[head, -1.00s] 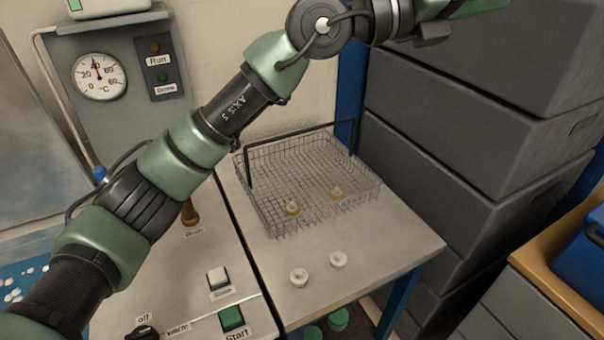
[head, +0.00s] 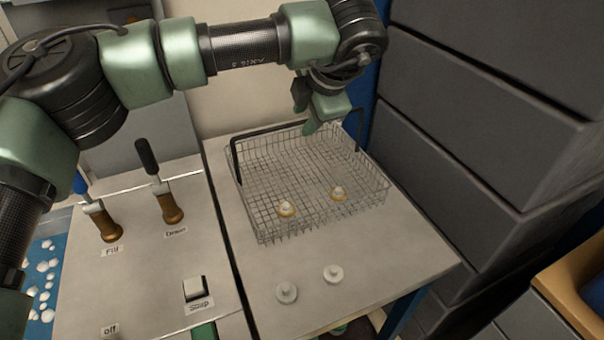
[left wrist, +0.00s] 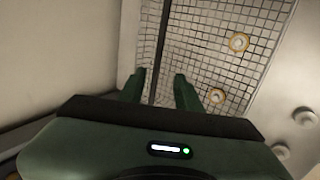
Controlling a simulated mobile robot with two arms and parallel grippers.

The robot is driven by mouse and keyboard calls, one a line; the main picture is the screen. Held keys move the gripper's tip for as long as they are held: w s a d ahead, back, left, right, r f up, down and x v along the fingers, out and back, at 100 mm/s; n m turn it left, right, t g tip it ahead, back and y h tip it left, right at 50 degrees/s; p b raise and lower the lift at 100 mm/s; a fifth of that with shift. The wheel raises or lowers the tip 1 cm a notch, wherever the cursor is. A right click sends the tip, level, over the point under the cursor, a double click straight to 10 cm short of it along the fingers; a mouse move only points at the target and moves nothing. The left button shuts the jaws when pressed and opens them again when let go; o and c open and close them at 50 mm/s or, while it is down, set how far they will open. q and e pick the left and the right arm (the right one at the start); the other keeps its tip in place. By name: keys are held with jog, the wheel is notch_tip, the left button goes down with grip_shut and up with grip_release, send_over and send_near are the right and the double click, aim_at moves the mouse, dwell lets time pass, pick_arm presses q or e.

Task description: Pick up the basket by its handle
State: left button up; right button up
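The wire basket (head: 305,180) stands on the pale bench, with its black handle (head: 262,131) raised over the far part. Two small ringed pieces, one at the basket's front (head: 286,208) and one farther right (head: 338,193), sit inside. My left gripper (head: 310,124) points down at the middle of the handle's top bar and covers part of it. In the left wrist view the left gripper (left wrist: 159,90) has its fingers apart, with the black handle (left wrist: 161,50) running between them in the picture. I cannot tell whether they touch it. My right gripper is out of view.
Two white knobs (head: 287,292) (head: 333,273) lie on the bench in front of the basket. Grey stacked crates (head: 480,120) rise close on the right. A control panel with Fill and Drain levers (head: 172,208) is on the left. The wall is behind.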

aim_at(300, 122)
pick_arm(q)
jog(key=x, duration=0.2)
jog(key=p+x, duration=0.1)
jog(key=x, duration=0.1)
jog(key=shift+w+a+f, duration=0.1)
jog(key=shift+w+a, duration=0.05)
jog(key=shift+w, duration=0.3)
grip_shut()
dwell(1.0)
